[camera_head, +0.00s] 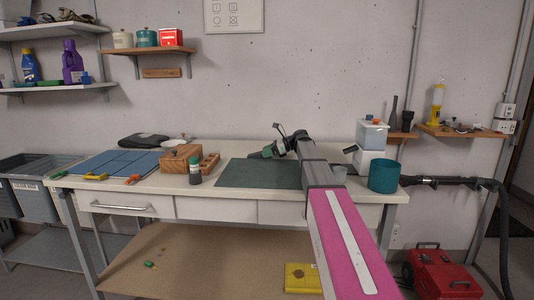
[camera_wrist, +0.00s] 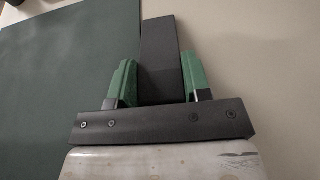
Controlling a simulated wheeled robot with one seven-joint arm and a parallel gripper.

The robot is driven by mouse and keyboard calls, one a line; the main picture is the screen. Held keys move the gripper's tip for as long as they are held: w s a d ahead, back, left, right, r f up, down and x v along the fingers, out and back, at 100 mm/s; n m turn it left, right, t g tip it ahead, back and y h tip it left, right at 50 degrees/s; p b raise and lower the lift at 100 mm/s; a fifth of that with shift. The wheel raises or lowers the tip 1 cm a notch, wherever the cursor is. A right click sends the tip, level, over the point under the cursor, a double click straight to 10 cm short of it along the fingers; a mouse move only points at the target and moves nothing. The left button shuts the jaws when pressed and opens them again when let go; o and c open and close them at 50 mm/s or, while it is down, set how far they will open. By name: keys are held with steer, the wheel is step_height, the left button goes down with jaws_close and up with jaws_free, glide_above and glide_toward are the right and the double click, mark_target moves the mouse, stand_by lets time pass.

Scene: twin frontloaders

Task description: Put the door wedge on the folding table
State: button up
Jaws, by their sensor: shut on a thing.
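My gripper (camera_head: 270,151) is over the back part of the long white-topped table (camera_head: 155,184), near the far edge of a dark green mat (camera_head: 246,177). In the wrist view its two green fingers (camera_wrist: 159,82) are shut on a dark grey, slab-like piece, the door wedge (camera_wrist: 160,42). The wedge sticks out beyond the fingertips, over the border between the mat and the pale tabletop (camera_wrist: 245,50). Its lower end is hidden between the fingers. I cannot tell whether it touches the surface.
The tabletop behind the mat is mostly clear.

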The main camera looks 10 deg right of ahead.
steer(key=shift+f, duration=0.15)
steer(key=o, duration=1)
steer(key=shift+c, duration=0.2)
steer(key=shift+s, duration=0.1)
steer(key=shift+s, duration=0.1)
steer(key=v, duration=1.2)
